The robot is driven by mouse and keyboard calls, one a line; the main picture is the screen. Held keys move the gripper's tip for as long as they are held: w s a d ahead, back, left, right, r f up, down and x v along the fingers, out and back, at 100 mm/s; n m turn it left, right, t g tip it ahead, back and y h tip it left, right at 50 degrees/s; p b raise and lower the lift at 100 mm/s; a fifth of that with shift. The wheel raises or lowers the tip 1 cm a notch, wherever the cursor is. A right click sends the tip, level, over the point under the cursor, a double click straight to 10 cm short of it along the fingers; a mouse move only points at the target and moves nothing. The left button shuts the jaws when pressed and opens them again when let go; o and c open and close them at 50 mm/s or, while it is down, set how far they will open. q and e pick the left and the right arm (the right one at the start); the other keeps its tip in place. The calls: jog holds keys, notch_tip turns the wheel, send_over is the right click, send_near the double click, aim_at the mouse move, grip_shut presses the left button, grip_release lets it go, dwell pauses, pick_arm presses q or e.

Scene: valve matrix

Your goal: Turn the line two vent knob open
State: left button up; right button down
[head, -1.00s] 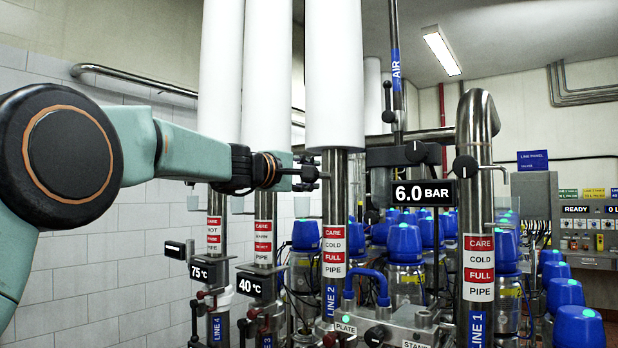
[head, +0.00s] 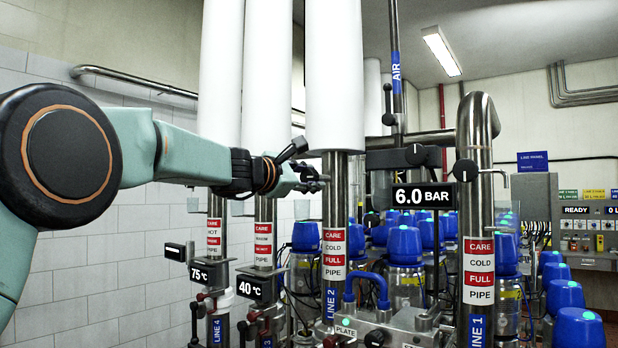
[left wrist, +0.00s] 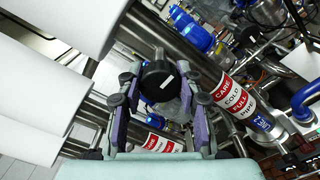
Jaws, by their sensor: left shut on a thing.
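The line two vent knob is a round black knob with a white mark (left wrist: 158,82), between the fingers in the left wrist view. In the head view it is mostly hidden by my gripper, beside the line two pipe (head: 336,200). My left gripper (head: 316,183) reaches in from the left at that pipe, just below its white sleeve. It is shut on the knob; its fingers (left wrist: 160,98) stand either side of it in the left wrist view. My right gripper is not in view.
The line three pipe (head: 264,210) and line four pipe (head: 215,208) stand left of line two. The line one pipe (head: 478,210) is to the right, with a black 6.0 BAR display (head: 422,195) between. Blue-capped units (head: 405,242) fill the space behind.

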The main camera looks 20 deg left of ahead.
pick_arm(q)
jog(key=shift+f, duration=0.1)
dwell(0.4)
jog(key=o, duration=1.2)
jog(key=v, duration=1.2)
